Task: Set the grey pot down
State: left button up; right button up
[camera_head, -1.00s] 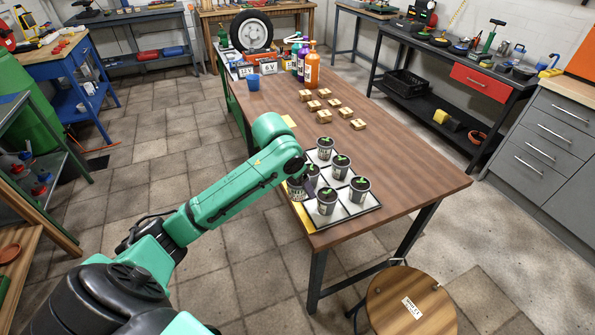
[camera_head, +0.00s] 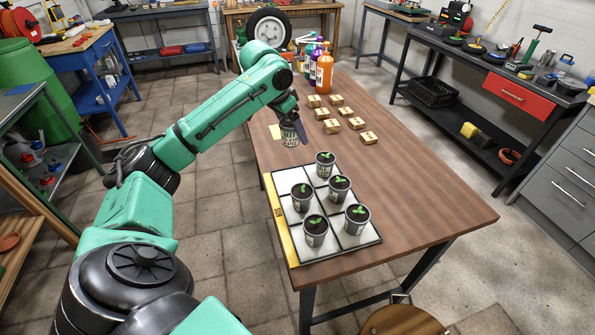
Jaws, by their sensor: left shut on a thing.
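My left gripper (camera_head: 286,114) is shut on a grey pot (camera_head: 289,135) with a printed label. It holds the pot upright over the left side of the wooden table, behind the tray. I cannot tell whether the pot's base touches the tabletop. The gripper partly hides the pot's top. Several similar grey pots with green seedlings, such as one at the front right (camera_head: 357,219), stand on the white gridded tray (camera_head: 350,239). The tray's back-left cell looks empty. My right gripper is not in view.
A yellow note (camera_head: 275,132) lies just left of the held pot. Several small cardboard boxes (camera_head: 331,126) lie to its right. Bottles (camera_head: 324,73) and a wheel (camera_head: 269,29) stand farther back. Bare wood (camera_head: 410,190) lies right of the tray.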

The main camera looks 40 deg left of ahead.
pick_arm(q)
notch_tip(320, 180, down, 14)
jog(key=shift+f, duration=0.1)
jog(key=shift+a+f, duration=0.1)
jog(key=shift+f, duration=0.05)
jog(key=o, duration=1.4)
jog(key=v, duration=1.2)
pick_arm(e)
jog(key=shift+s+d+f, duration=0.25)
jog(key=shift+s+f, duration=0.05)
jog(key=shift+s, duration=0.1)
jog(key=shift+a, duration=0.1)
